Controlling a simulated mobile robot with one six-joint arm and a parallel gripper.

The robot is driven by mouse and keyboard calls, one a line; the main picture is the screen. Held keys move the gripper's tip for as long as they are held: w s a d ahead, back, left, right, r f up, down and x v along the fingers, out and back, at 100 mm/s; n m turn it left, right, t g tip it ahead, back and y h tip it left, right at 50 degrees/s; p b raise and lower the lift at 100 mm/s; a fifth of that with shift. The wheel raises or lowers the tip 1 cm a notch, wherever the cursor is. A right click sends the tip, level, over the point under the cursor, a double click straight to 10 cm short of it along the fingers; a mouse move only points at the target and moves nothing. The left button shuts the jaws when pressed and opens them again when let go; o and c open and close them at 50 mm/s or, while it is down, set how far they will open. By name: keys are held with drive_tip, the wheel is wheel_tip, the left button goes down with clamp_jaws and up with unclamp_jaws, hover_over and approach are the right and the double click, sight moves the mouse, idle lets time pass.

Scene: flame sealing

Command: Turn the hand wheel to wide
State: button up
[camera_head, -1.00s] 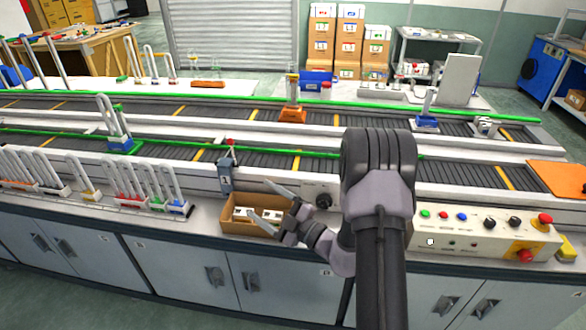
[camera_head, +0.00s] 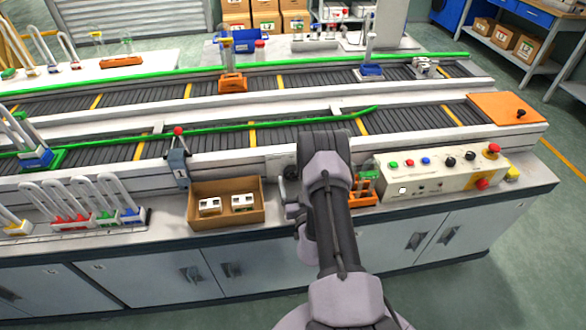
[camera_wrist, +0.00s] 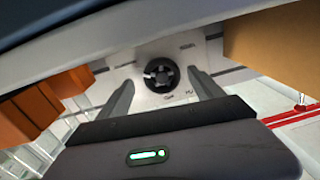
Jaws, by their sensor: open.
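The hand wheel (camera_wrist: 159,75) is a small black spoked wheel on a light panel with small markings, seen nearly face-on in the wrist view. In the head view, the wheel (camera_head: 290,172) is a dark shape on the conveyor's front, partly hidden by my arm. My gripper (camera_wrist: 162,92) is open and faces the panel. Its two grey fingers appear on either side of the wheel, with nothing held between them. I cannot tell whether they touch it. The setting marks are too small to read. In the head view my arm hides most of the gripper.
A cardboard box (camera_head: 226,221) with white parts stands left of the wheel. An orange rack (camera_head: 362,196) stands close on the right, beside a control panel (camera_head: 440,181) with colored buttons. A grey lever box with a red knob (camera_head: 177,160) is farther left.

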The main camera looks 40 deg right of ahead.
drive_tip(key=shift+w+d, duration=0.25)
drive_tip(key=shift+w, duration=0.3)
drive_tip(key=shift+r, duration=0.1)
drive_tip(key=shift+s+a, duration=0.1)
drive_tip(key=shift+c, duration=0.3)
drive_tip(key=c, duration=1.3)
drive_tip(key=shift+n, duration=0.3)
